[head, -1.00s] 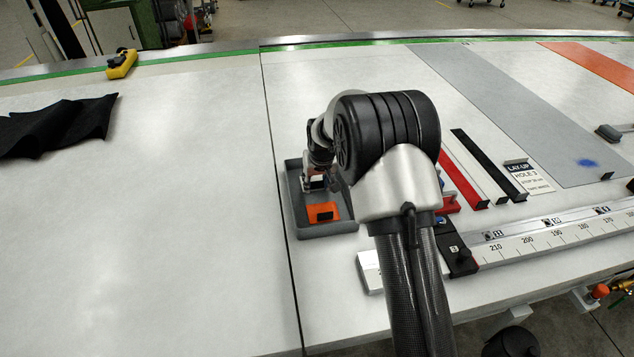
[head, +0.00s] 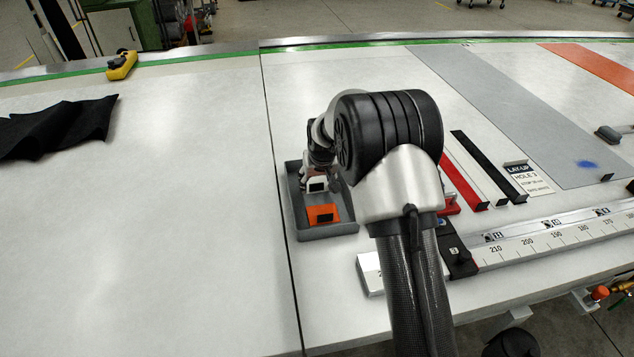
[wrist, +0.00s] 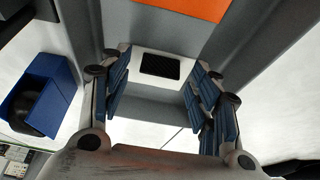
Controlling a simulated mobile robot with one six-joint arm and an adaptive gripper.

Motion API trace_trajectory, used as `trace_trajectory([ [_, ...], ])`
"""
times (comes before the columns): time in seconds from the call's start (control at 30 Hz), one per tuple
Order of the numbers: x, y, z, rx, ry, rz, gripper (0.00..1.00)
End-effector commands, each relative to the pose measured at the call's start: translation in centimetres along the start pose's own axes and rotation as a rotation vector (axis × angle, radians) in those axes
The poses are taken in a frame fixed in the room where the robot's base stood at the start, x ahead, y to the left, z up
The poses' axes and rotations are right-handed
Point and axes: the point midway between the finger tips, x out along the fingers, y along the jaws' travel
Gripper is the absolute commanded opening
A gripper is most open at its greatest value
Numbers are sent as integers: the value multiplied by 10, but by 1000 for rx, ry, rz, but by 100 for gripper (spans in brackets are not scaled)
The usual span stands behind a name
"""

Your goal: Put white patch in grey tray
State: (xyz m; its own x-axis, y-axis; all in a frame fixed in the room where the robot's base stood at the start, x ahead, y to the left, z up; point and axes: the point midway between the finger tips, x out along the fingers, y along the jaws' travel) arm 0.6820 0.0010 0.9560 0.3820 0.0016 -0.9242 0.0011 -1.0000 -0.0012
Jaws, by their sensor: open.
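The grey tray (head: 328,232) stands on the white table, left of my arm in the head view. The white patch (wrist: 158,53), with a black square on it, is inside the tray. It also shows in the head view (head: 314,187), partly hidden by my gripper. My gripper (wrist: 163,92) is open, with its blue-padded fingers on either side of the patch in the wrist view. I see a gap between the pads and the patch. Whether the patch lies fully flat is hard to tell.
An orange patch (head: 316,211) with a black square lies in the tray, nearer the front. Red, white and black strips (head: 488,168) and a ruler rail (head: 550,235) lie to the right. Black cloth (head: 60,128) lies far left. The table left of the tray is clear.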

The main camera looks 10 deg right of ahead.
Motion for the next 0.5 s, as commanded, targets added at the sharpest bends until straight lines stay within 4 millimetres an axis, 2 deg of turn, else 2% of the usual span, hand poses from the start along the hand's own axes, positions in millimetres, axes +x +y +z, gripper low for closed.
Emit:
trace_trajectory([
  [0.3,-71,0,-2,0,3,0,56],
  [0.5,-102,0,-1,0,1,0,56],
])
